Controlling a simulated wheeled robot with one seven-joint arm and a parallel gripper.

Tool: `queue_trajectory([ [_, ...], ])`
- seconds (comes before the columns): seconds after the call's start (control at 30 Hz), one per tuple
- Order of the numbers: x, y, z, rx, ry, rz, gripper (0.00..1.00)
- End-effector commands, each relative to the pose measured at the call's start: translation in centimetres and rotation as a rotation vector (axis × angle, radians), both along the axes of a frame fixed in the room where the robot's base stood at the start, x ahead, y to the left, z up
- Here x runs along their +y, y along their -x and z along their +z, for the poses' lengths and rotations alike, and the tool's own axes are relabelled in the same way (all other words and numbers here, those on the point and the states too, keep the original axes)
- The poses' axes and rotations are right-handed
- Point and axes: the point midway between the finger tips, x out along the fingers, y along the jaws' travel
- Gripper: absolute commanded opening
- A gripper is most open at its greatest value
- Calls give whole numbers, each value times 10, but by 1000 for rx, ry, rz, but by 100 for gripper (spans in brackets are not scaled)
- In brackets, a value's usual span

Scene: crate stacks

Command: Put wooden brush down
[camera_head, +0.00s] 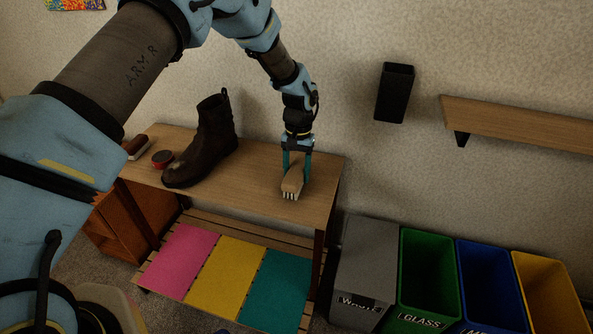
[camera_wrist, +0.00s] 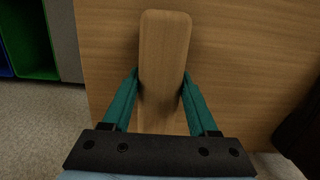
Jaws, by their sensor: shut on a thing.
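The wooden brush (camera_head: 292,182) has a light brown wooden back and pale bristles that face down. My gripper (camera_head: 297,165) is shut on it over the right part of the wooden table (camera_head: 262,193). In the wrist view the brush (camera_wrist: 165,60) lies between the two teal fingers of my gripper (camera_wrist: 162,95), with the table (camera_wrist: 255,60) below it. The bristles are at or just above the table top; I cannot tell whether they touch.
A dark brown boot (camera_head: 212,140) stands left of the brush. A red round tin (camera_head: 162,158) and another brush (camera_head: 135,146) lie farther left. Pink, yellow and teal mats (camera_head: 222,277) lie on the lower shelf. Several bins (camera_head: 428,270) stand to the right. The table around the brush is clear.

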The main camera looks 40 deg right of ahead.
Motion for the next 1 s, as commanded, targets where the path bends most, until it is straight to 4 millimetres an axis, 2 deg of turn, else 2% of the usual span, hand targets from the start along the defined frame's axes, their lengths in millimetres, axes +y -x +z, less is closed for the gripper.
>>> queue_trajectory([
  [0.27, 0, 0, -2, -1, 1, 0, 0],
  [0.3, 0, 0, -3, -1, 1, 0, 60],
  [0.57, 0, 0, -2, -1, 1, 0, 89],
  [0.83, 0, 0, 0, -1, 1, 0, 89],
  [1.0, -3, -2, 17, -3, 4, 1, 89],
])
